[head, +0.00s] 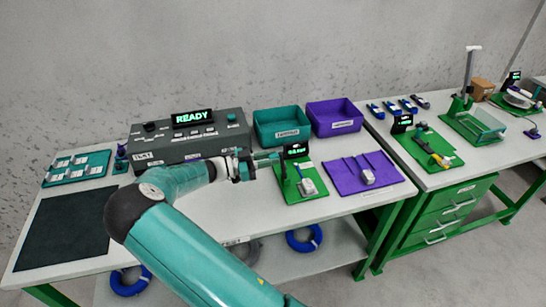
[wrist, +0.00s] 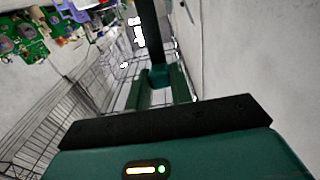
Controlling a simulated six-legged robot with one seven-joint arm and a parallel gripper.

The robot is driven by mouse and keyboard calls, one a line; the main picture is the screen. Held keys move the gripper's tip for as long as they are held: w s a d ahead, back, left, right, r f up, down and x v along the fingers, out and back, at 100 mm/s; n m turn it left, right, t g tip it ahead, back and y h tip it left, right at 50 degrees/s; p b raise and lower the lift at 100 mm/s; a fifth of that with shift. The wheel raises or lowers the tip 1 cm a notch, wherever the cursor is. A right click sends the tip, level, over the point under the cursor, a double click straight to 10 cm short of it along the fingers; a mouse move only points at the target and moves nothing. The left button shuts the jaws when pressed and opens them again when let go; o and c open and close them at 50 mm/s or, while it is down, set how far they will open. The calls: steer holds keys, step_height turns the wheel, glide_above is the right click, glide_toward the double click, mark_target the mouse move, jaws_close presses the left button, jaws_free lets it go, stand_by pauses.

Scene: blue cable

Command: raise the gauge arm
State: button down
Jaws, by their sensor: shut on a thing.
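The gauge stands on a green base plate (head: 290,193) at the right of the near bench, with a small black display (head: 297,150) lit in green. A grey block (head: 308,187) sits on the plate. My gripper (head: 272,157) reaches in from the left at the height of the display. In the wrist view, my gripper (wrist: 160,88) is shut on a small teal piece (wrist: 157,75), which looks like part of the gauge arm. A dark upright bar (wrist: 150,28) lies just beyond it. The gauge arm is mostly hidden by the gripper in the head view.
A control box (head: 190,142) with a READY sign stands behind my arm. A teal bin (head: 282,126) and a purple bin (head: 334,118) are at the back. A purple mat (head: 345,181) with a grey part lies right of the gauge. A dark mat (head: 65,230) lies at left.

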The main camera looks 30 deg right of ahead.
steer(key=shift+w+a+f, duration=0.1)
steer(key=shift+a+f, duration=0.1)
steer(key=shift+f, duration=0.1)
steer(key=c, duration=1.2)
jaws_free()
steer(key=shift+c, duration=0.2)
steer(key=v, duration=1.3)
steer(key=shift+a, duration=0.35)
steer(key=shift+r, duration=0.1)
